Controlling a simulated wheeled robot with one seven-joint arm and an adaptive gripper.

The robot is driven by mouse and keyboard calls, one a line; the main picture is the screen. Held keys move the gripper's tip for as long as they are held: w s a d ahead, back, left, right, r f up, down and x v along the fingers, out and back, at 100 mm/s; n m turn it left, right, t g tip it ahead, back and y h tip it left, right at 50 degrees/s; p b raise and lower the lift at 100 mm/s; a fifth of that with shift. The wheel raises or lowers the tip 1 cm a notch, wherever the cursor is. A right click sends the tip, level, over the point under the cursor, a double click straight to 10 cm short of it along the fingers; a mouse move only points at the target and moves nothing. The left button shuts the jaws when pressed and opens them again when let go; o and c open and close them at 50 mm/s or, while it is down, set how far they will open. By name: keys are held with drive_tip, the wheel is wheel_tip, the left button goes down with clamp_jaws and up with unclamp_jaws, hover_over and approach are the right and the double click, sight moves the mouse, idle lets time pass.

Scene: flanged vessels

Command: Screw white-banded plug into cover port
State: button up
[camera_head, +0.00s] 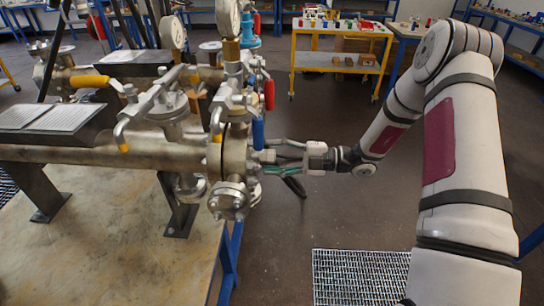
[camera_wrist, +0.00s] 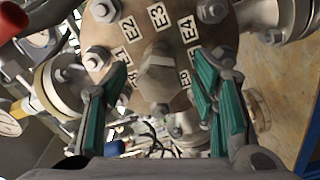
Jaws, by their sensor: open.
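The round end cover (camera_wrist: 195,25) of the vessel fills the top of the wrist view, with bolts around it and labels such as E2, E3 and E4. A hex-headed plug (camera_wrist: 158,82) stands at its middle; I cannot make out a white band on it. My gripper (camera_wrist: 160,72) is open, with a green-padded finger on each side of the hex head and visible gaps to it. In the head view, my gripper (camera_head: 277,160) reaches from the right to the end of the horizontal vessel (camera_head: 110,156). The cover is edge-on there, and the plug cannot be told apart.
Gauges, valves and coloured handles crowd above the vessel end, including a blue handle (camera_head: 258,134) close above my gripper. A flanged fitting (camera_head: 229,200) hangs below. The vessel stands on a worktable (camera_head: 110,245). A yellow trolley (camera_head: 340,60) stands behind; the floor at right is mostly clear.

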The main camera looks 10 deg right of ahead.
drive_tip(key=v, duration=1.1)
drive_tip(key=s+a+r+n+g+h+p, duration=0.1)
drive_tip(key=s+a+r+n+g+h, duration=0.5)
drive_tip(key=n, duration=0.5)
drive_tip(key=s+a+r+n+g+h+p, duration=0.15)
drive_tip(key=s+a+r+n, duration=0.25)
drive_tip(key=s+r+n, duration=0.5)
drive_tip(key=s+d+r+n+t+h, duration=0.2)
drive_tip(key=s+n+h, duration=0.3)
drive_tip(key=n, duration=0.7)
drive_tip(key=s+d+r+n+t+h, duration=0.2)
drive_tip(key=s+r+n+t+h, duration=0.2)
drive_tip(key=s+n, duration=0.6)
drive_tip(key=shift+r+n+h+p, duration=0.4)
drive_tip(key=shift+r+n, duration=0.25)
drive_tip(key=shift+n, duration=0.45)
